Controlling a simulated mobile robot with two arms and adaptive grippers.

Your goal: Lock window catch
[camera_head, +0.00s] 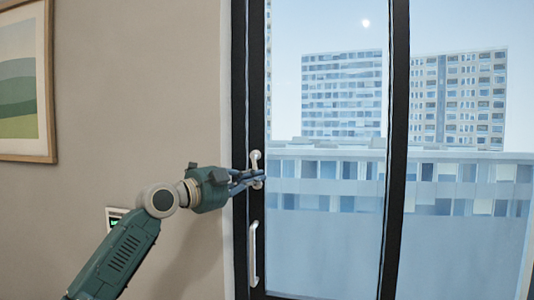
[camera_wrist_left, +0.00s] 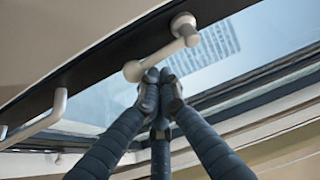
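The window catch (camera_head: 256,160) is a small white lever on the dark window frame. In the head view it hangs roughly upright. The left wrist view shows its round pivot and the catch's lever (camera_wrist_left: 160,54), whose free end points toward the white pull handle. My left gripper (camera_head: 258,177) is at the lower part of the catch. In the left wrist view its three blue-grey fingers (camera_wrist_left: 160,76) are drawn together, tips right beside the lever near its free end. I cannot tell whether they touch it. My right gripper is not in view.
A white pull handle (camera_head: 253,253) is on the same frame below the catch; it also shows in the left wrist view (camera_wrist_left: 40,122). A beige wall (camera_head: 140,90) lies left of the window, with a framed picture (camera_head: 50,80). A small wall panel (camera_head: 116,216) sits behind my left arm.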

